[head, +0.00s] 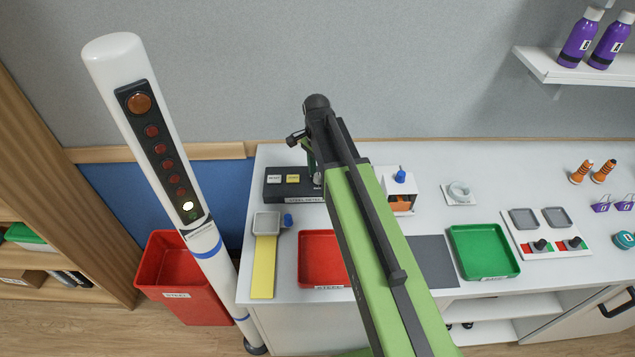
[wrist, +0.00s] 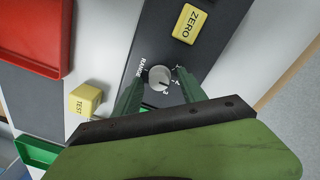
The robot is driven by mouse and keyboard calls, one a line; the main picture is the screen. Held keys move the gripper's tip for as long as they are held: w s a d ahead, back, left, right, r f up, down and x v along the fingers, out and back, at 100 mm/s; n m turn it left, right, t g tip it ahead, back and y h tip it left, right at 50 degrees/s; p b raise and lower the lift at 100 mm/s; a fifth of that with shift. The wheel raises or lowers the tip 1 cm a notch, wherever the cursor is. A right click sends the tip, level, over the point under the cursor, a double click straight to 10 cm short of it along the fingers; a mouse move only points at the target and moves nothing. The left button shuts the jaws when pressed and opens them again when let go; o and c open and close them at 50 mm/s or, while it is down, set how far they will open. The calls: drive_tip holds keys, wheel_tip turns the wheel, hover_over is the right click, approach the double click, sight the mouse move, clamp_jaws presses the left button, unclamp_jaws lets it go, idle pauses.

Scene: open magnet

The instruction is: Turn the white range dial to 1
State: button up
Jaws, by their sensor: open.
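The white range dial (wrist: 159,77) sits on a dark panel (wrist: 215,50) beside the printed word RANGE in the wrist view. Small white marks stand around its lower right side. A dark pointer line seems to slant to the lower right, but I cannot read its exact setting. My gripper (wrist: 160,82) is open, with one green finger on each side of the dial. I cannot tell whether either finger touches it. In the head view my arm hides most of the gripper and the dial end of the dark box (head: 290,198).
A red tray (head: 321,284) and a green tray (head: 483,275) lie on the white counter. A white column (head: 150,150) stands left of the counter.

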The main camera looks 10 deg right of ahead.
drive_tip(key=shift+c, duration=0.4)
clamp_jaws()
drive_tip(key=shift+a, duration=0.1)
drive_tip(key=n, duration=0.4)
drive_tip(key=shift+n, duration=0.4)
drive_tip(key=n, duration=0.4)
drive_tip(key=shift+n, duration=0.7)
